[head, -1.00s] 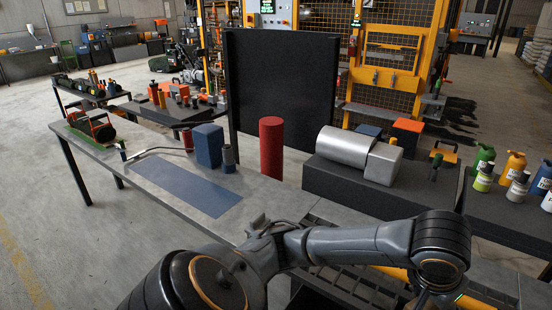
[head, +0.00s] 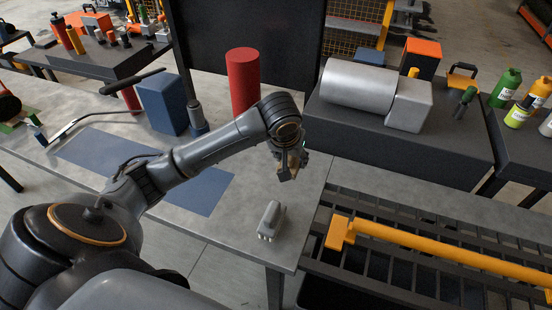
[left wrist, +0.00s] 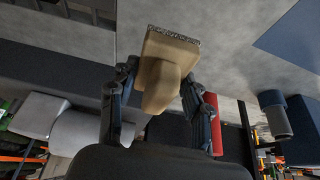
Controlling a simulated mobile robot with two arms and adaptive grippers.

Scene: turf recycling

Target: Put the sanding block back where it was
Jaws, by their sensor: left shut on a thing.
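The sanding block (left wrist: 168,62) is tan with a rounded grip and a gritty grey edge. It shows large in the left wrist view, between the fingers of my left gripper (left wrist: 158,85), which is shut on it. In the head view my left gripper (head: 289,164) hangs above the right end of the grey table (head: 240,226), with the fingers pointing down. The block itself is small and hard to make out there. A blue mat (head: 205,190) lies flat on the table, partly hidden by my left arm. My right gripper is not in view.
A grey toothed tool (head: 269,220) lies near the table's right end. A red cylinder (head: 242,80) and blue box (head: 162,104) stand behind my arm. A slatted grate with a yellow bar (head: 430,248) is to the right. The table between mat and tool is clear.

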